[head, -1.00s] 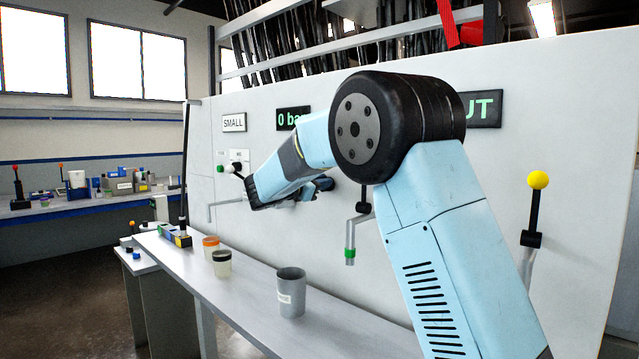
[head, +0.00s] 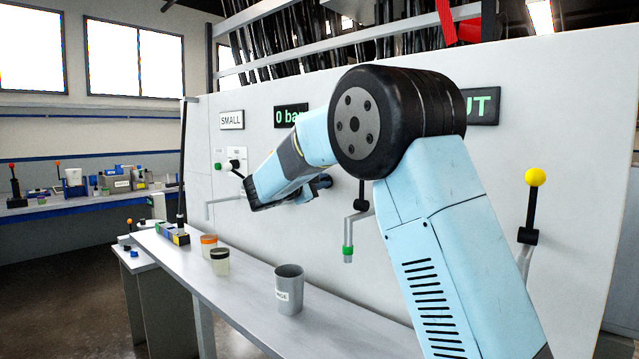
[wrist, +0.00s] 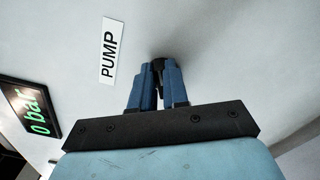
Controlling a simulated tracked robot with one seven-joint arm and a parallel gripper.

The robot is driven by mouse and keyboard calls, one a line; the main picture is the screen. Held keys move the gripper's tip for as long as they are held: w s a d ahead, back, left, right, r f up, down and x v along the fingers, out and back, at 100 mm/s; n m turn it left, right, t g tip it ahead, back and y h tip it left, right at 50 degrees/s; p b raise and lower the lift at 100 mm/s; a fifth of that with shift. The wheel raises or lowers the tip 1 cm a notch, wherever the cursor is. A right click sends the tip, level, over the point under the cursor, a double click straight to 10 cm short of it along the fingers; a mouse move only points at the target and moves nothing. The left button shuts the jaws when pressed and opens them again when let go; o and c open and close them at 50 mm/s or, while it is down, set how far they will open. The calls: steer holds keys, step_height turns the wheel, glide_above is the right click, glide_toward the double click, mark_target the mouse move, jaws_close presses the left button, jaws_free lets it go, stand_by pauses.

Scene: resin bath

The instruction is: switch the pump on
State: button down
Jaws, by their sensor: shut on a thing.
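In the wrist view, my gripper (wrist: 158,85) points at the pale panel (wrist: 220,45) with its two blue fingers close together. They are shut on a small dark part (wrist: 158,66), which looks like the pump switch; its shape and position are mostly hidden by the fingers. The PUMP label (wrist: 108,52) is on the panel just left of the fingers. The pressure display (wrist: 35,108) reads 0 bar at the left; it also shows in the head view (head: 289,116), partly covered by my arm.
A black lever (head: 361,197) with a green-ringed spout and a yellow-knobbed lever (head: 533,205) stand on the panel. A grey cup (head: 289,290) and two small jars (head: 220,262) stand on the bench (head: 200,293) below.

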steer(key=shift+f, duration=0.2)
steer(key=c, duration=1.1)
jaws_free()
steer(key=shift+r, duration=0.1)
steer(key=v, duration=1.3)
steer(key=shift+s+a, duration=0.2)
steer(key=shift+s, duration=0.05)
